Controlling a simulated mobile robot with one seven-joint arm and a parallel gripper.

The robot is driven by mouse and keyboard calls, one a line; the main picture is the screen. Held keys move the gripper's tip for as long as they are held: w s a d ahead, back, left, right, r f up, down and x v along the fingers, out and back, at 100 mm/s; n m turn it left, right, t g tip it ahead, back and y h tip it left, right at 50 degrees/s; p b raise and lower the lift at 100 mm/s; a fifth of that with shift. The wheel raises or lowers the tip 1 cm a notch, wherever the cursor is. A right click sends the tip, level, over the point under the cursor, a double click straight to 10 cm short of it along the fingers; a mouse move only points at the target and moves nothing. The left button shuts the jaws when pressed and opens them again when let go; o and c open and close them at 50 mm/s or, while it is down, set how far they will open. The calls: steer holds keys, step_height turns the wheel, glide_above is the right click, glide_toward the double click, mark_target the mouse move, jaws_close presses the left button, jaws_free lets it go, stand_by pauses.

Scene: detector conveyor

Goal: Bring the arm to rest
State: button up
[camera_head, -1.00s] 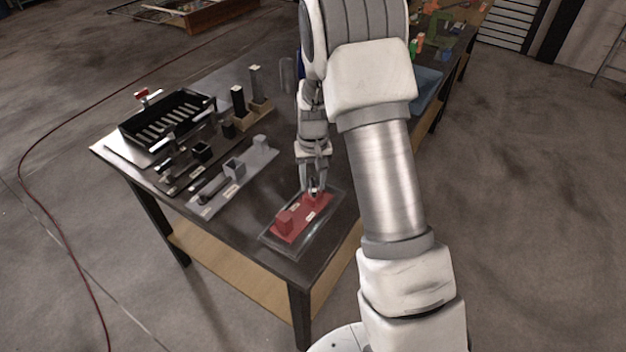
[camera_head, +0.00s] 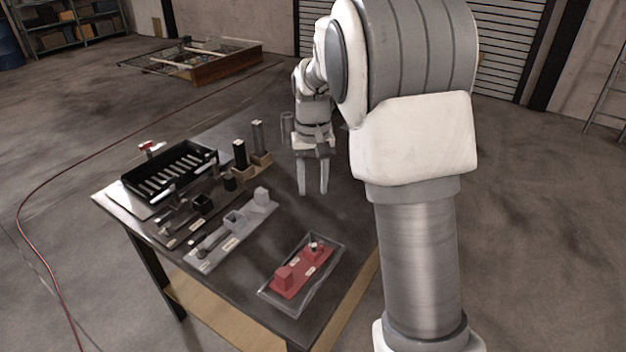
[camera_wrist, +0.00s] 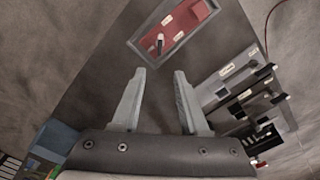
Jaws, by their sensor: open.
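My gripper (camera_head: 313,192) hangs above the dark table, its two fingers pointing down and apart, with nothing between them. In the wrist view, my gripper (camera_wrist: 158,98) also shows open and empty. A red fixture plate (camera_head: 303,268) lies in a clear shallow tray (camera_head: 264,291) at the near end of the table, in front of and below my gripper. A small dark and white piece stands on the red plate's far block. The red plate also shows at the top of the wrist view (camera_wrist: 182,32).
On the table (camera_head: 238,283) stand a grey fixture plate (camera_head: 233,235), a black slotted tray (camera_head: 135,187) and upright posts (camera_head: 239,153) to the left. The table between my gripper and the red plate is bare. A wooden frame (camera_head: 200,65) lies on the floor behind.

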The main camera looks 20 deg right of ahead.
steer(key=shift+r, duration=0.35)
